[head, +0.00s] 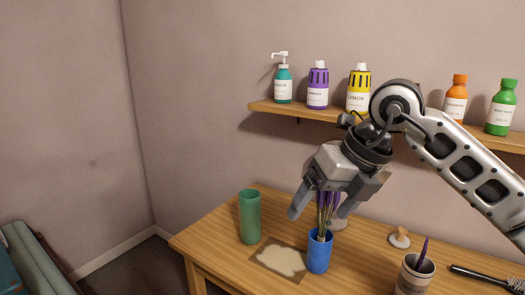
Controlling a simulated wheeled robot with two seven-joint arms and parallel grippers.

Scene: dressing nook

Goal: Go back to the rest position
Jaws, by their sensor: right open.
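My right gripper (319,205) is in the head view, with its arm coming in from the right. It points down over the wooden table, and its jaws are open. It is above a blue cup (319,254) that holds purple-tipped stems (327,207). The stems rise between or just behind the fingers; I cannot tell which, and I see no grip on them. The cup stands upright on the table. My left gripper is not in view.
The table (222,245) also bears a green tumbler (250,216), a mat with a pale patch (281,259), a cup with a purple item (415,275), a small knobbed object (399,238) and a black brush (485,277). A wall shelf (265,106) holds several bottles. A couch (38,262) stands lower left.

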